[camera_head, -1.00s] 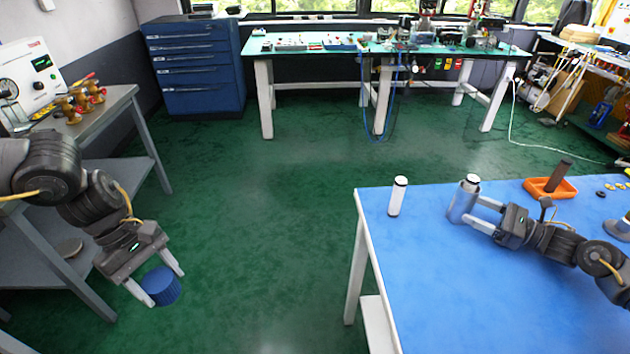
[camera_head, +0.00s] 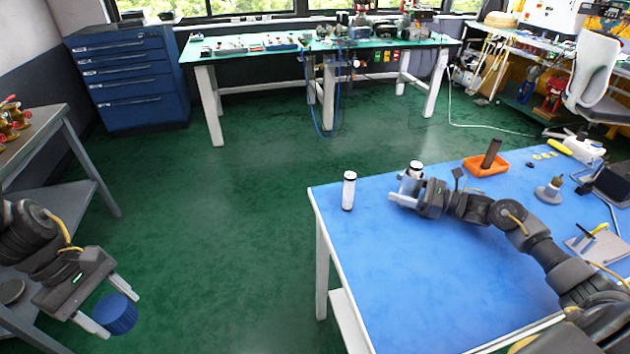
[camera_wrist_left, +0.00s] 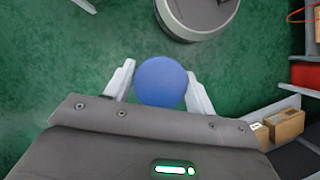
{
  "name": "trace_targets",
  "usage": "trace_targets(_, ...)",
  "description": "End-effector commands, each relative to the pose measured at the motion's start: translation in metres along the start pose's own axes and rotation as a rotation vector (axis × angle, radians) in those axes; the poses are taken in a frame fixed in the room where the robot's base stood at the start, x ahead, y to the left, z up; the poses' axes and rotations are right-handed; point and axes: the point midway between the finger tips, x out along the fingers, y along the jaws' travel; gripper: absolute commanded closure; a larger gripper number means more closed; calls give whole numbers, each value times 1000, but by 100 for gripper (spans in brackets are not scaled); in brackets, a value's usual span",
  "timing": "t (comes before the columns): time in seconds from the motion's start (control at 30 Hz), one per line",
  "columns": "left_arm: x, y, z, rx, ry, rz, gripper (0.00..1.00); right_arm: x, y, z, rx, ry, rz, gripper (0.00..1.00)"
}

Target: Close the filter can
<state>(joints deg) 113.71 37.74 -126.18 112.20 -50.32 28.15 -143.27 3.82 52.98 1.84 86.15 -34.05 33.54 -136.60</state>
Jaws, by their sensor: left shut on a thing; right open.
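My left gripper (camera_head: 120,315) is shut on a ribbed blue cap (camera_head: 115,314), held over the green floor at the lower left. In the left wrist view the cap (camera_wrist_left: 161,82) shows as a round blue disc between the two fingers. A grey metal can (camera_head: 410,185) stands upright on the blue table (camera_head: 400,270), with a white cartridge (camera_head: 416,169) with a dark ring at its top showing above the rim. My right gripper (camera_head: 400,190) is open with its fingers at the can; whether they touch it cannot be told.
A second white cartridge (camera_head: 348,190) stands near the table's left corner. An orange tray (camera_head: 486,166) with a dark cylinder (camera_head: 491,152) lies behind my right arm. A grey shelf bench (camera_head: 85,160) is at the left. Open floor lies between bench and table.

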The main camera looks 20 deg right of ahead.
Motion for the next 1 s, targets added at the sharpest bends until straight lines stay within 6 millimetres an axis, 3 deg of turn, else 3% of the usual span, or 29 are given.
trace_targets(0.1,0,0,0,0,0,0,67,0,0,0,0,0,0,30)
trace_targets(0.53,0,0,0,0,0,0,67,0,0,0,0,0,0,85)
trace_targets(1.0,4,0,-2,0,0,0,67,-1,0,12,-5,-1,1,85)
